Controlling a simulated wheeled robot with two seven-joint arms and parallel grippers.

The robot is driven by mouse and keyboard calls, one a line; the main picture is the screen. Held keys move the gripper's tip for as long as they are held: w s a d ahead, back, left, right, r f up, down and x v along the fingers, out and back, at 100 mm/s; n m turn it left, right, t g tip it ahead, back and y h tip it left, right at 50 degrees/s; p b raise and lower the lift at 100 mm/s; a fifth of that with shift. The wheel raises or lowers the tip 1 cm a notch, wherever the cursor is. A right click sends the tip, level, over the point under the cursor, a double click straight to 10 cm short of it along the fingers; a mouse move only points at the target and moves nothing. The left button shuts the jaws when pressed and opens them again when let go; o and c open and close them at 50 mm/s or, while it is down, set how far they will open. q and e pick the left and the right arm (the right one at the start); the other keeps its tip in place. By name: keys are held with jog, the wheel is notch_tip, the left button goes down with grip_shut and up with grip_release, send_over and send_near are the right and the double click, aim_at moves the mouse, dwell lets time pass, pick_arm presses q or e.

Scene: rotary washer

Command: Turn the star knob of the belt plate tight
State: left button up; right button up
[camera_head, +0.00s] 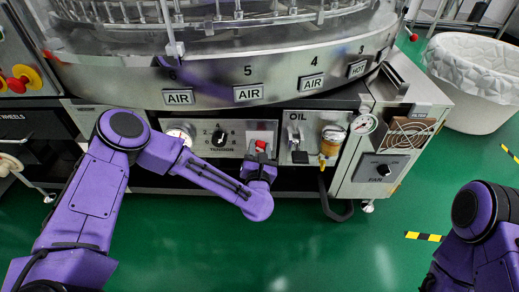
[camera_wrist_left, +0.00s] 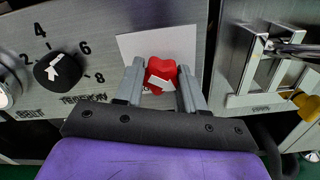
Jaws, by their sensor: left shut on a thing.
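The red star knob (camera_head: 261,145) sits on the metal belt plate (camera_head: 240,127) at the front of the washer. My left gripper (camera_head: 260,157) reaches the knob from the front. In the left wrist view its two grey fingers (camera_wrist_left: 160,80) stand on either side of the knob and are shut on it. My right arm shows at the lower right, but its gripper is out of view.
A black tension dial (camera_head: 218,138) and a gauge (camera_head: 180,136) are left of the knob. A white bin (camera_head: 470,112) stands at the right. Green floor in front is free.

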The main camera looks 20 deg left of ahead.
pick_arm(q)
jog(key=m+p, duration=0.2)
jog(key=m, duration=0.1)
jog(key=shift+r+m, duration=0.15)
jog(key=shift+m, duration=0.15)
jog(key=m+p, duration=0.2)
jog(key=m, duration=0.1)
jog(key=shift+m, duration=0.3)
jog(key=m+p, duration=0.2)
jog(key=m, duration=0.1)
jog(key=shift+m, duration=0.4)
jog(key=m+p, duration=0.1)
jog(key=m, duration=0.2)
jog(key=shift+m+p, duration=0.3)
jog(key=m+p, duration=0.1)
jog(key=m, duration=0.3)
jog(key=shift+f+m+p, duration=0.2)
jog(key=shift+m+p, duration=0.5)
jog(key=shift+m, duration=1.3)
